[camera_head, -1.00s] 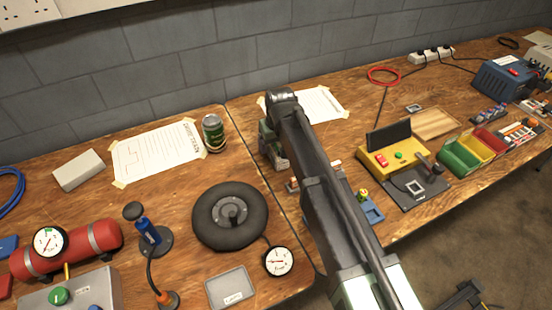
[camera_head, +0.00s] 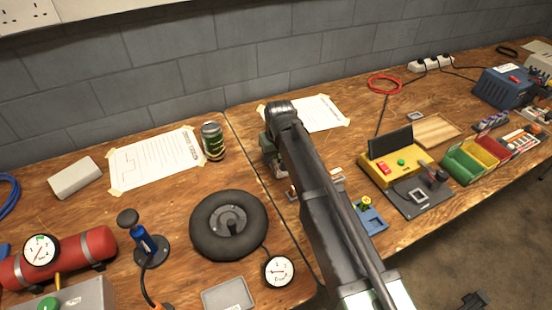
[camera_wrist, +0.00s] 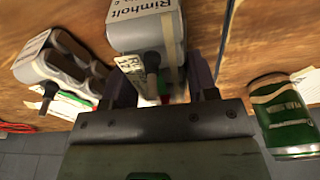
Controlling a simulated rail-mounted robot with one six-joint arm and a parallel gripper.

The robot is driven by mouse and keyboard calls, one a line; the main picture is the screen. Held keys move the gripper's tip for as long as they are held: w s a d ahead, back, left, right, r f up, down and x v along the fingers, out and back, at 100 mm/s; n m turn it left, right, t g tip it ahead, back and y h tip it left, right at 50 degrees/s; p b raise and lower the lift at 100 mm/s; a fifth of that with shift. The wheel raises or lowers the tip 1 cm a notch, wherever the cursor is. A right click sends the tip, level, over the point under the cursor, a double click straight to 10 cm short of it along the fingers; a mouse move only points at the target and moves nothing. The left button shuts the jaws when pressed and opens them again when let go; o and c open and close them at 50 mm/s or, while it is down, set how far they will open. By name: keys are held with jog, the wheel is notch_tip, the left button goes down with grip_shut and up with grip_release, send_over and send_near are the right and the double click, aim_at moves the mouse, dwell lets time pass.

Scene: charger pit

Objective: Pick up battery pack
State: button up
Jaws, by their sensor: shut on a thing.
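A grey battery pack (camera_wrist: 145,25) with a white "Rimholt" label, rounded cells and a short dark stub is between my gripper's fingers (camera_wrist: 158,85) in the wrist view. The gripper is shut on it, one dark finger at each side. Whether the pack touches the bench is unclear. A second, similar grey pack (camera_wrist: 62,62) with a white label lies to the left, apart from the gripper. In the head view, my arm hides most of the gripper and the held pack.
A green can (camera_head: 212,141) stands left of the gripper. Taped paper sheets (camera_head: 318,113) lie behind. A black wheel (camera_head: 229,225), a yellow tester (camera_head: 392,162), a blue holder (camera_head: 371,217) and coloured bins (camera_head: 478,155) are around. Bare wood shows between the can and the wheel.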

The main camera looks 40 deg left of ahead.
jog(key=shift+r, duration=0.15)
notch_tip(320, 180, up, 20)
jog(key=p, duration=2)
